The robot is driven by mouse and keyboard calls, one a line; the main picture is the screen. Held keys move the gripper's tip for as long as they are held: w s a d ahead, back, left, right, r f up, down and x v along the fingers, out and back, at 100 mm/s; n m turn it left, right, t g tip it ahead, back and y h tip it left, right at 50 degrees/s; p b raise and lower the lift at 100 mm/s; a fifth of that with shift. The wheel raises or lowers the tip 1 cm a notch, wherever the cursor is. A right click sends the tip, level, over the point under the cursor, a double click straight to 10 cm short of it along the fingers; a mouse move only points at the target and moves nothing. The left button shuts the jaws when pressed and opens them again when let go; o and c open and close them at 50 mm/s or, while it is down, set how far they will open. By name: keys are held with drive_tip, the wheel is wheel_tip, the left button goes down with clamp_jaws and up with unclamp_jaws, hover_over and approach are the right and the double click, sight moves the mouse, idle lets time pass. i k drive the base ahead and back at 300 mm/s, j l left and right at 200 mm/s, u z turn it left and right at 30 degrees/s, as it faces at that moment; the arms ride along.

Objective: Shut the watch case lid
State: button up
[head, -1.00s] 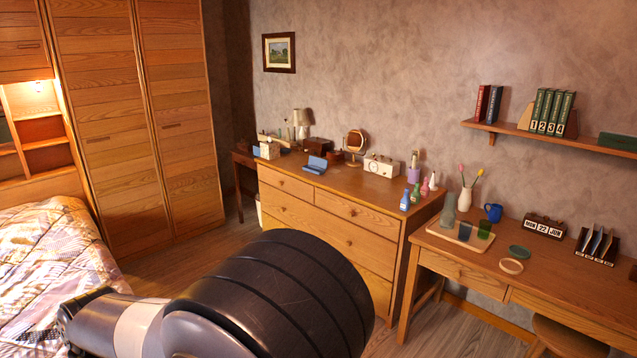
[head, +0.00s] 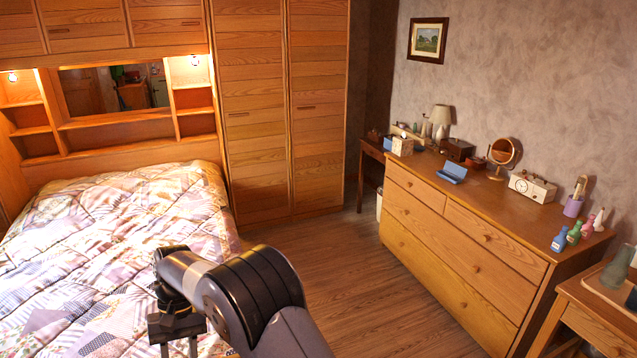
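A small blue case (head: 452,173) sits near the front edge of the wooden dresser top (head: 481,192), with its lid raised. It looks like the watch case, but it is too small in the picture to see what is inside. My gripper (head: 179,348) is at the bottom left, in front of the bed, pointing down. Its two fingers are apart with nothing visible between them, and their tips reach the lower picture edge. It is far from the blue case.
Around the case on the dresser are a tissue box (head: 402,146), a dark wooden box (head: 460,149), a round mirror (head: 503,153), a white clock radio (head: 532,187) and small bottles (head: 573,234). The bed (head: 120,240) fills the left. Wooden floor (head: 345,262) lies clear before the dresser.

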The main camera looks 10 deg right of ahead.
sight(453, 169)
drive_tip(key=i+l+z, duration=0.45)
drive_tip(key=i, duration=0.5)
drive_tip(key=i+z, duration=0.5)
drive_tip(key=i, duration=0.5)
drive_tip(key=i+j+z, duration=0.15)
drive_tip(key=i+z, duration=0.3)
drive_tip(key=i+j+z, duration=0.3)
drive_tip(key=i+z, duration=0.15)
drive_tip(key=i+j+z, duration=0.7)
drive_tip(key=j+z, duration=0.25)
drive_tip(key=i+j+z, duration=0.15)
drive_tip(key=j+z, duration=0.3)
drive_tip(key=j, duration=0.25)
